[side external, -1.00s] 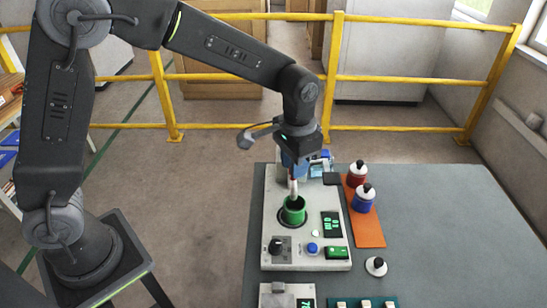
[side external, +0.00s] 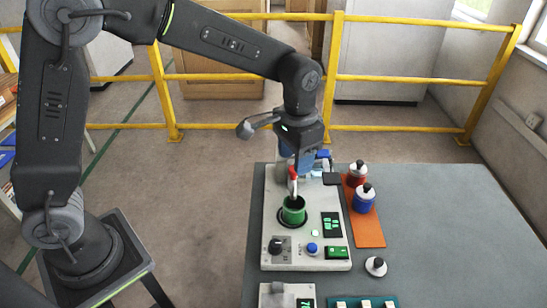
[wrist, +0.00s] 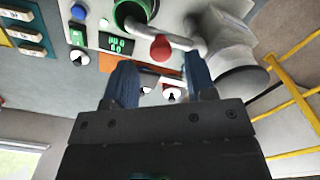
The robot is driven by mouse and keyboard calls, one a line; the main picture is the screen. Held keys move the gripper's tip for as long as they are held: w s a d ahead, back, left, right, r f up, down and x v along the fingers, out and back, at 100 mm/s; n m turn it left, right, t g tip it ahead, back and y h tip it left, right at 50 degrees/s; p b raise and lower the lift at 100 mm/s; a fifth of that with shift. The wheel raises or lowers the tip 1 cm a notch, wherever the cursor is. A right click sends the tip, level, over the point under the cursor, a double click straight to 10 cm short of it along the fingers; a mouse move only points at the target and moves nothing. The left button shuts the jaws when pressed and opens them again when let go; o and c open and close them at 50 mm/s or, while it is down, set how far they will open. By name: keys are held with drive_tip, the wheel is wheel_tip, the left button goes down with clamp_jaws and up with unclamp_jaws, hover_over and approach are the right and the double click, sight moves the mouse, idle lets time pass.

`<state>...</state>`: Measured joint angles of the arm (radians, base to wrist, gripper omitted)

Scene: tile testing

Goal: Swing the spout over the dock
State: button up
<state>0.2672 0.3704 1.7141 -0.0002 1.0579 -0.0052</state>
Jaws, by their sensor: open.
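The spout (wrist: 180,42) is a grey metal pipe on a thick grey post. A red knob (wrist: 160,47) is on it, and this also shows in the side view (side external: 293,173). The spout's end reaches the mouth of a green cup (side external: 293,211), which sits in a dark round ring on the light grey machine; I take this seat as the dock. The cup's rim also shows in the wrist view (wrist: 127,18). My gripper (wrist: 160,65) is open, its blue fingers apart with the knob seen between and beyond their tips. Contact with the knob is not visible.
The machine panel carries a black dial (side external: 275,246), a blue button (side external: 312,248) and a green display (side external: 331,224). The table's right side is clear. A yellow rail (side external: 400,127) runs behind.

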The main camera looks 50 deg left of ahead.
drive_tip(key=shift+r, duration=2.05)
drive_tip(key=shift+a+r, duration=0.1)
drive_tip(key=s+a+r+n+t, duration=0.1)
drive_tip(key=s+a+r+t, duration=0.2)
drive_tip(key=s+a+r, duration=0.5)
drive_tip(key=s+a+f+n+t, duration=0.2)
drive_tip(key=s+a+f, duration=0.1)
drive_tip(key=s, duration=0.9)
drive_tip(key=shift+s+f+t, duration=0.15)
drive_tip(key=shift+f+t, duration=0.05)
drive_tip(key=shift+t, duration=0.1)
